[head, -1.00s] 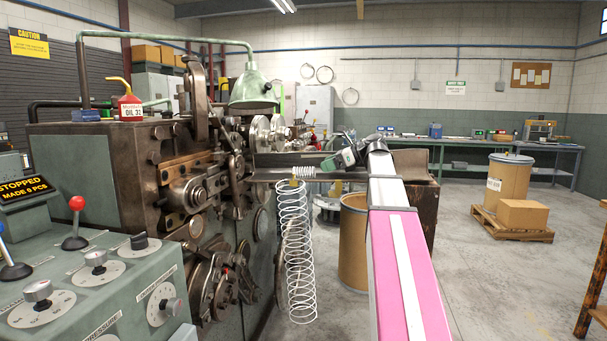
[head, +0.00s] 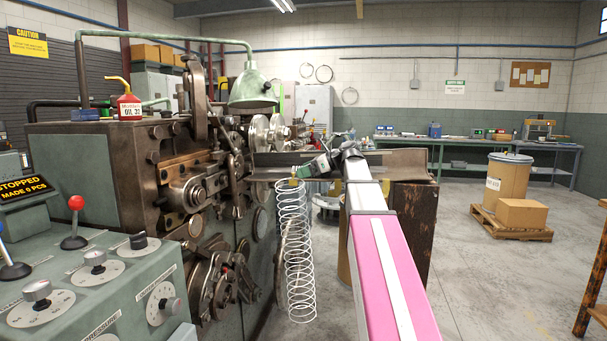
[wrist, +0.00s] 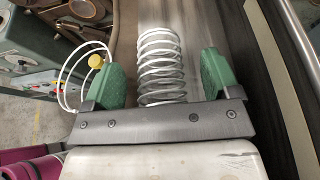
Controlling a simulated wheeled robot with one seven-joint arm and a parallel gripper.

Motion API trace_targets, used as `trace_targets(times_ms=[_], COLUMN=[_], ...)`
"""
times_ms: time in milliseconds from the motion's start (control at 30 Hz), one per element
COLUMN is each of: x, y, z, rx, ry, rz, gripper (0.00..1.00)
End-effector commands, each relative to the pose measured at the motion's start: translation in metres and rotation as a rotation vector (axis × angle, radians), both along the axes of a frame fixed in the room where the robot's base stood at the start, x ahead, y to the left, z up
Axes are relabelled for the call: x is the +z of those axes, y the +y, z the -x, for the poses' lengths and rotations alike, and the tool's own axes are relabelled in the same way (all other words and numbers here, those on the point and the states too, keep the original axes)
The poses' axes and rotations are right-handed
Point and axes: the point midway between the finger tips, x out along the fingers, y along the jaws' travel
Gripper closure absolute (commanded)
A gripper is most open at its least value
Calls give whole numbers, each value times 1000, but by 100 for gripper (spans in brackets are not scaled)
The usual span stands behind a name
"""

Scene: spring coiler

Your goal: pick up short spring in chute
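The short spring (wrist: 161,68) is a pale wire coil in the chute (wrist: 205,28). In the wrist view it stands between the two green finger pads of my gripper (wrist: 164,66), with a gap on each side. My gripper is open around it and not touching its sides. In the head view my gripper (head: 304,169) is at the chute (head: 402,158), by its left part, and hides the short spring.
A long spring (head: 295,255) hangs below the chute; its upper coils (wrist: 66,75) and a yellow knob (wrist: 95,61) show beside the left finger. The coiling machine (head: 100,170) stands left. A drum (head: 508,180) on a pallet stands right, with open floor before it.

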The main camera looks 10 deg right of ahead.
Motion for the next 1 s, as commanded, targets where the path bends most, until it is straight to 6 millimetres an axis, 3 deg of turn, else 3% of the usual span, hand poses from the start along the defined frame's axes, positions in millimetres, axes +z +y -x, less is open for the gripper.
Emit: trace_targets(times_ms=[33,133,167,633,867,1000], x=[0,0,0,8,39,57], y=[0,0,0,0,-1,24], z=[0,0,0,0,-1,17], rx=[0,0,0,0,1,4], ry=[0,0,0,-1,-3,-4], rz=[0,0,0,-1,0,1], gripper=[33,66,71,71,71,71])
